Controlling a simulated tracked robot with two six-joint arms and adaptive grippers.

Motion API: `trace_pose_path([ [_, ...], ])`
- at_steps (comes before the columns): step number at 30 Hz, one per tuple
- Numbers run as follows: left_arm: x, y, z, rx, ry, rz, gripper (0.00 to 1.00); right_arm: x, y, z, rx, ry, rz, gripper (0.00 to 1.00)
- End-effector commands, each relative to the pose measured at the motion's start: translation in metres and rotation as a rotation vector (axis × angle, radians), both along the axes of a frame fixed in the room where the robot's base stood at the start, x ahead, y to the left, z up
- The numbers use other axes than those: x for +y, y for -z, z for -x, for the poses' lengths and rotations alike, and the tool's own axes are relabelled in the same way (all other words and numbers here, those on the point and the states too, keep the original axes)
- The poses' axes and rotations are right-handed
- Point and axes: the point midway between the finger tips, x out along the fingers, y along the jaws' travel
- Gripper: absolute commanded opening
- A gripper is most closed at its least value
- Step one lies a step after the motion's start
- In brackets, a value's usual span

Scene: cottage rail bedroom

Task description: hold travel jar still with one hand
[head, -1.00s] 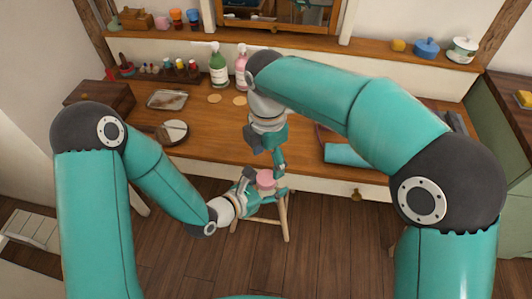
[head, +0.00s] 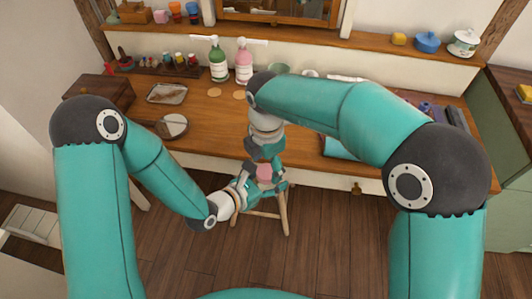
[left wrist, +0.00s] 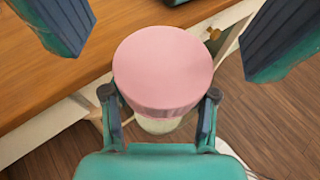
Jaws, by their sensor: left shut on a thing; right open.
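The travel jar has a pink lid (head: 264,171) and shows just beyond the table's front edge in the head view. In the left wrist view its wide pink lid (left wrist: 163,68) is seen from above, with a little of the pale body below. My left gripper (left wrist: 160,110) is shut on the jar, one finger on each side below the lid. In the head view the left gripper (head: 264,183) holds it upright. My right gripper (head: 264,164) is open, pointing down over the jar. Its two fingers stand apart from the lid on either side in the left wrist view.
A wooden stool (head: 284,210) stands below the jar. The wooden table (head: 215,135) holds a green pump bottle (head: 218,64), a pink pump bottle (head: 243,66), a tray (head: 167,94) and a teal cloth roll (head: 336,148). Floor to the right is clear.

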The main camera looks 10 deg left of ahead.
Motion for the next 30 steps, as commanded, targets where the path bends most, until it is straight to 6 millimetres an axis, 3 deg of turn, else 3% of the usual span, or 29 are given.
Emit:
trace_pose_path([
  [6, 0.000, 0.000, 0.000, -0.001, 0.000, 0.001, 0.00, 0.000, 0.017, 0.000, 0.001, 0.001, 0.000, 0.72],
  [15, 0.000, 0.000, 0.000, -0.001, 0.000, 0.001, 0.00, 0.000, 0.019, 0.000, 0.000, 0.001, -0.001, 0.72],
  [27, 0.000, 0.000, 0.000, -0.001, 0.000, 0.000, 0.00, 0.000, 0.019, 0.000, -0.001, 0.001, -0.001, 0.09],
  [30, 0.000, 0.000, 0.000, -0.001, 0.000, 0.000, 0.00, 0.000, 0.019, 0.000, -0.001, 0.023, -0.001, 0.09],
])
